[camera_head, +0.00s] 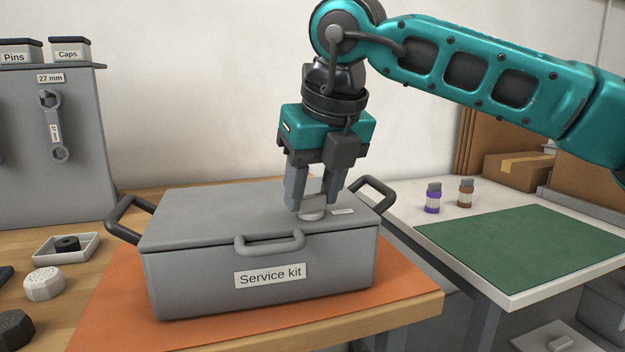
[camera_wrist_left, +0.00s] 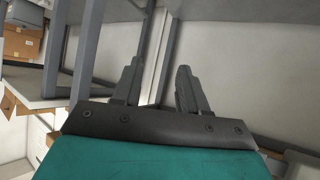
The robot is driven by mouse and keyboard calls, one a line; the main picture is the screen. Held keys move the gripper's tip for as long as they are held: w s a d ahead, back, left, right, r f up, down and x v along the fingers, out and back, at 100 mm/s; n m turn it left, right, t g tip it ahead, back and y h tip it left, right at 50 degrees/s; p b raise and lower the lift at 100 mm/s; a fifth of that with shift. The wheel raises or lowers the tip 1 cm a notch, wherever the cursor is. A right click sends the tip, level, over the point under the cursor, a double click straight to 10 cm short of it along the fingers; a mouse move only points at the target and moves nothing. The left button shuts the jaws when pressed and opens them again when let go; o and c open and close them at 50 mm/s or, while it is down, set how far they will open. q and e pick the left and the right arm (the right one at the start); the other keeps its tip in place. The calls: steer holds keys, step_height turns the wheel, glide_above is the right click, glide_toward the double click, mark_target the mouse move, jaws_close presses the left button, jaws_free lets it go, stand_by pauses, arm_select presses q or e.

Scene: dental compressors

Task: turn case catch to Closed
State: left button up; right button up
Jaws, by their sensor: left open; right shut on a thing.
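The grey service kit case (camera_head: 200,275) sits with its lid down on an orange mat (camera_head: 415,290). The case catch (camera_head: 312,214) is a small light grey knob on top of the lid, near its right end. A small label (camera_head: 343,211) lies beside it; its text is too small to read. My right gripper (camera_head: 312,209) points down from above and is shut on the catch, which its fingers partly hide. My left gripper (camera_wrist_left: 160,85) shows only in the left wrist view, open and empty, away from the case.
The case has side handles (camera_head: 128,215) and a front handle (camera_head: 270,243). A white tray (camera_head: 45,248) and a white knob-like part (camera_head: 44,284) lie to the left. A white table (camera_head: 510,295) with a green mat (camera_head: 540,245) and two small bottles (camera_head: 433,200) stands right.

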steer(key=n+p, duration=0.1)
steer(key=n, duration=0.1)
steer(key=n+g+y+p, duration=0.1)
steer(key=shift+w+d+r+n, duration=0.1)
steer(key=shift+r+n, duration=0.1)
steer(key=shift+n, duration=0.2)
steer(key=n+g+y+p, duration=0.1)
steer(key=n+p, duration=0.2)
steer(key=shift+w+p, duration=0.1)
steer(key=shift+p, duration=0.2)
steer(key=n+p, duration=0.2)
steer(key=n+g+p, duration=0.1)
steer(key=n+p, duration=0.1)
steer(key=n, duration=0.1)
steer(key=shift+w+r+g+y, duration=0.1)
steer(key=shift+g+y, duration=0.2)
steer(key=shift+n+g+p, duration=0.5)
steer(key=shift+n+p, duration=0.45)
steer(key=shift+n, duration=0.15)
steer(key=shift+n+p, duration=0.35)
steer(key=shift+n, duration=0.15)
steer(key=shift+w+f+n+g, duration=0.1)
steer(key=shift+f+n+g, duration=0.1)
steer(key=shift+n+g, duration=0.1)
arm_select(q)
step_height(320, 180, up, 10)
steer(key=a, duration=0.2)
steer(key=shift+s+f+y, duration=0.15)
steer(key=shift+s+y, duration=0.25)
steer(key=shift+s+f, duration=0.1)
